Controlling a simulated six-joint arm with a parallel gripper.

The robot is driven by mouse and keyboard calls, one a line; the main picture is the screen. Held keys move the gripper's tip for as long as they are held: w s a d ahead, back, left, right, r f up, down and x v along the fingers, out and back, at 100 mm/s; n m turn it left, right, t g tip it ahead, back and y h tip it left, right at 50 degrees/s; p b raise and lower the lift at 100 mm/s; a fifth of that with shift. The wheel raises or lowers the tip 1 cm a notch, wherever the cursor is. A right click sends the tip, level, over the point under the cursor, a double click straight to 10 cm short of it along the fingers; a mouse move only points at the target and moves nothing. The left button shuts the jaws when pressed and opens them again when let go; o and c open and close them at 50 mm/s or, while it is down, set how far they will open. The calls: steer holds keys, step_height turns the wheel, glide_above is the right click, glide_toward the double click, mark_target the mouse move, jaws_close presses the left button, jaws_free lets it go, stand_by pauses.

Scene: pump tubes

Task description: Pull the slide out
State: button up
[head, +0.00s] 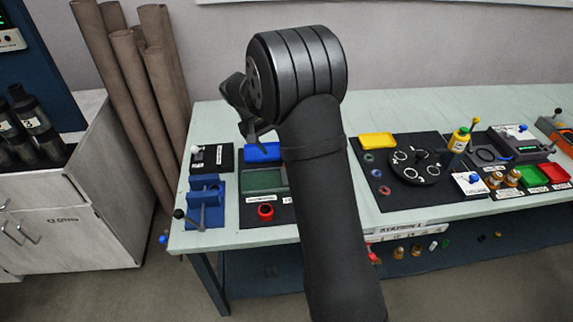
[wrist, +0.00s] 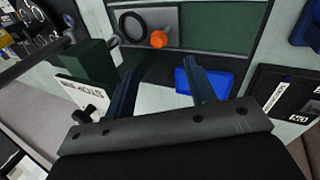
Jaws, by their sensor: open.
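No part is clearly recognisable as the slide. In the wrist view, a grey plate (wrist: 150,22) with an orange knob (wrist: 159,39) and a black ring (wrist: 132,27) lies against a dark green panel (wrist: 218,40); whether this is the slide I cannot tell. My gripper (wrist: 160,88) is open, its two dark fingers apart with nothing gripped between them. A blue tray (wrist: 212,82) lies by the right finger. In the head view, my gripper (head: 250,136) hangs above the left part of the table, near the blue tray (head: 262,152); my arm hides part of the area.
A blue clamp-like fixture (head: 205,203) with a black-knobbed lever stands at the table's left end. A black labelled box (head: 212,158) is behind it. A red ring (head: 265,212) lies in front of a green-topped unit (head: 262,181). A dial station (head: 415,165) stands right of my arm.

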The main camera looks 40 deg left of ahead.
steer(key=x, duration=1.2)
steer(key=shift+c, duration=0.2)
